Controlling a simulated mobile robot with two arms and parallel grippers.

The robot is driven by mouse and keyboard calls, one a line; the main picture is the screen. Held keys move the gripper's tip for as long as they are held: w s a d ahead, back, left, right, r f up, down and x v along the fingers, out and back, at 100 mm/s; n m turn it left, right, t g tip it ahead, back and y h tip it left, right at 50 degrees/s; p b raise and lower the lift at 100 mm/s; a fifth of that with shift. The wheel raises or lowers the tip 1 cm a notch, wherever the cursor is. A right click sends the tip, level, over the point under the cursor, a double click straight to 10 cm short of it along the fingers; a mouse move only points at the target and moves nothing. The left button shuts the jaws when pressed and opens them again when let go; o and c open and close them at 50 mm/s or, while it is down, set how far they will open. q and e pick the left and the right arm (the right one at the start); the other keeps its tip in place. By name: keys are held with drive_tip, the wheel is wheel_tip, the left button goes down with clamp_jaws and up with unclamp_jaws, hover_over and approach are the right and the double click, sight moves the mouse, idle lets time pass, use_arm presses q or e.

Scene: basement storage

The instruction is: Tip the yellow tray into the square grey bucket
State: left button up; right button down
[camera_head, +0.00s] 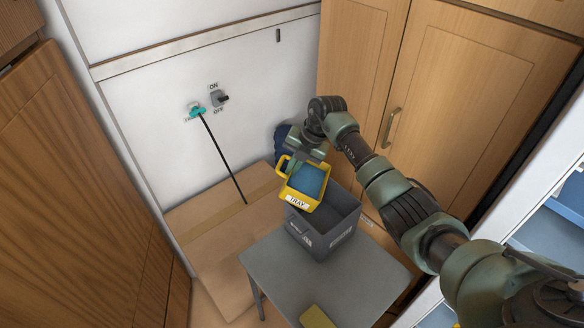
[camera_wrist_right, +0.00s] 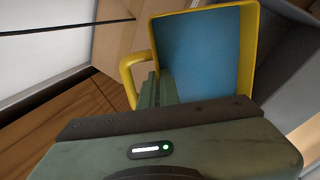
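The yellow tray (camera_head: 301,203), labelled TRAY with a blue inside, is held in the air at the rim of the square grey bucket (camera_head: 318,240). It is tilted, with its label side lower and towards me. My right gripper (camera_head: 290,168) is at the tray's handle side and appears shut on its yellow handle (camera_wrist_right: 130,77). In the right wrist view the tray's blue inside (camera_wrist_right: 200,55) looks empty. My right gripper's fingers (camera_wrist_right: 163,88) lie beside the tray wall there. The bucket stands upright, and the part of it behind the tray is hidden. My left gripper is not in view.
The bucket stands on a grey table (camera_head: 345,272). A yellow item (camera_head: 316,318) lies at the table's near edge. A large cardboard box (camera_head: 215,235) is to the left, and wooden cabinets (camera_head: 465,100) stand behind my right arm. The table's near part is mostly clear.

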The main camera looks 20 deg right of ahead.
drive_tip(key=shift+s+d+r+t+y, duration=0.15)
drive_tip(key=shift+d+r+t+y, duration=0.15)
drive_tip(key=shift+t+y, duration=0.1)
drive_tip(key=shift+s+d+r+t+y+b, duration=0.2)
drive_tip(key=shift+r+t+y+b, duration=0.1)
drive_tip(key=shift+t+y+b, duration=0.2)
drive_tip(key=shift+s+d+r+t+y+b, duration=0.15)
drive_tip(key=shift+r+t+y+b, duration=0.2)
drive_tip(key=shift+y, duration=0.25)
drive_tip(key=shift+s+d+r+t+y+b, duration=0.1)
drive_tip(key=shift+s+d+t+y+b, duration=0.95)
drive_tip(key=shift+b, duration=1.6)
drive_tip(key=shift+s+d+r+t+y+b, duration=0.15)
drive_tip(key=shift+s+d+t+y+b, duration=0.55)
drive_tip(key=shift+d+t+y+b, duration=1.3)
drive_tip(key=shift+s+d+r+t+y+b, duration=0.2)
drive_tip(key=shift+s+y+b, duration=0.7)
drive_tip(key=shift+b, duration=2.35)
drive_tip(key=shift+s+d+f+y+b, duration=0.1)
drive_tip(key=shift+d+y+b, duration=0.15)
drive_tip(key=shift+y+b, duration=0.15)
